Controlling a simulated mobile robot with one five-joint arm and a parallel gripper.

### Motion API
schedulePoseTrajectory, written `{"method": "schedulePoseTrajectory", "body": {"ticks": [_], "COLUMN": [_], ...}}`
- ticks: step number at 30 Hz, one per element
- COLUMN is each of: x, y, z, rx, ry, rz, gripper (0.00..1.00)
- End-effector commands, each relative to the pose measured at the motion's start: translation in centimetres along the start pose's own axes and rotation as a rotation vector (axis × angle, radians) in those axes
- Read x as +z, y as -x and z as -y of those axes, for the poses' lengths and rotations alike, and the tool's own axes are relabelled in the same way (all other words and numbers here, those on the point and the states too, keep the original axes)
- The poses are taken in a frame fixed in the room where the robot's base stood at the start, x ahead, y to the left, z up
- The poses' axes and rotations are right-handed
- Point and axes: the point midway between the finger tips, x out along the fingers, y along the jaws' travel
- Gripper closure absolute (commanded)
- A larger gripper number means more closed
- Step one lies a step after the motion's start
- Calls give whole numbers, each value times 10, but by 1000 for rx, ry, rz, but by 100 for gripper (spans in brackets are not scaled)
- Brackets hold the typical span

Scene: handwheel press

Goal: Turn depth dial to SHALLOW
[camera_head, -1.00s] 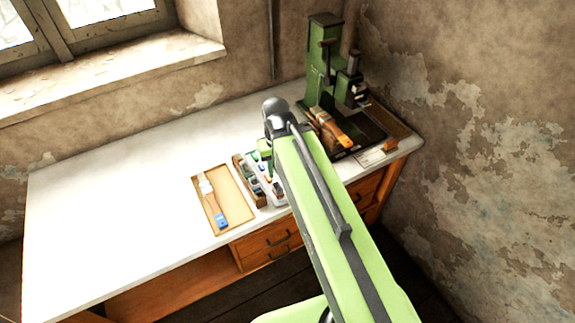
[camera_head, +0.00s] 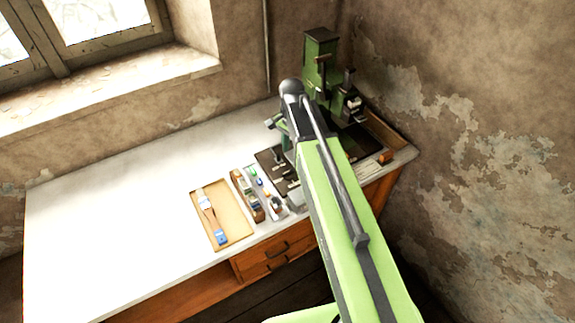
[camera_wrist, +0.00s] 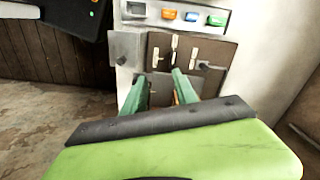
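The green press (camera_head: 320,70) stands at the back right corner of the bench, partly hidden by my arm. In the wrist view a light grey panel holds a brown plate (camera_wrist: 218,52) with several pale pointers or levers and dark knobs. One knob (camera_wrist: 207,65) sits at its right, another (camera_wrist: 122,48) at the left. I cannot read any labels, nor tell which is the depth dial. My gripper (camera_wrist: 160,84) has its two green fingers apart in front of the plate's lower part. No object shows held between them. Contact with the plate cannot be told.
Orange, blue and green blocks (camera_wrist: 190,17) line the panel's top in the wrist view. The bench's left side is clear. Walls close the back and right.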

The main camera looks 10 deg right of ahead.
Motion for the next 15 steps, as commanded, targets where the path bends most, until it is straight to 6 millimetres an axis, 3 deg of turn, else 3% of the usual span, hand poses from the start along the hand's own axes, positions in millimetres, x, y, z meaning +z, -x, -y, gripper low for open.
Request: {"method": "schedulePoseTrajectory", "body": {"ticks": [1, 6, 15], "x": [-12, -23, -22], "y": [11, 15, 1], "z": [16, 31, 31], "rx": [0, 0, 0], "ry": [-102, -325, -343], "rz": [0, 0, 0], "gripper": [65, 65, 65]}}
